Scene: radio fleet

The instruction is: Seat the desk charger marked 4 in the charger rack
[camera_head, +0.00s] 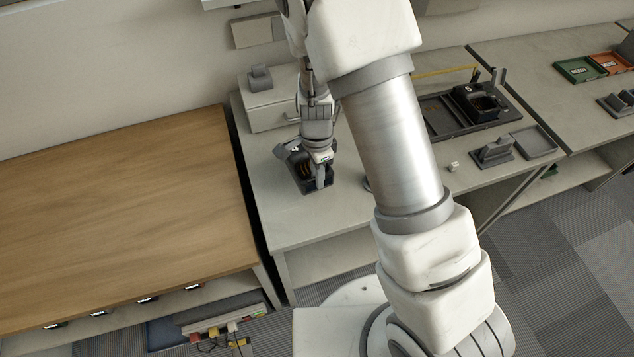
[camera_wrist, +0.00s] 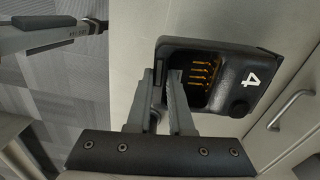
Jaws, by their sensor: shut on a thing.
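The black desk charger (camera_head: 301,178) is on the grey table at the left, in front of the white drawer unit. In the wrist view, the charger (camera_wrist: 237,88) shows a white 4 and a pocket with gold contacts. My gripper (camera_wrist: 163,80) is shut on the charger's side wall, one finger inside the pocket and one outside. In the head view, my gripper (camera_head: 321,182) points down at the charger; I cannot tell whether its base touches the table. A dark rack-like tray (camera_head: 440,118) lies further right, with another black charger (camera_head: 480,103) in its right part.
The drawer unit (camera_head: 271,119) stands close behind the charger. A grey stand (camera_head: 492,152), an empty grey tray (camera_head: 534,142) and a small white cube (camera_head: 454,166) lie right of my arm. A wooden table (camera_head: 110,210) is at the left.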

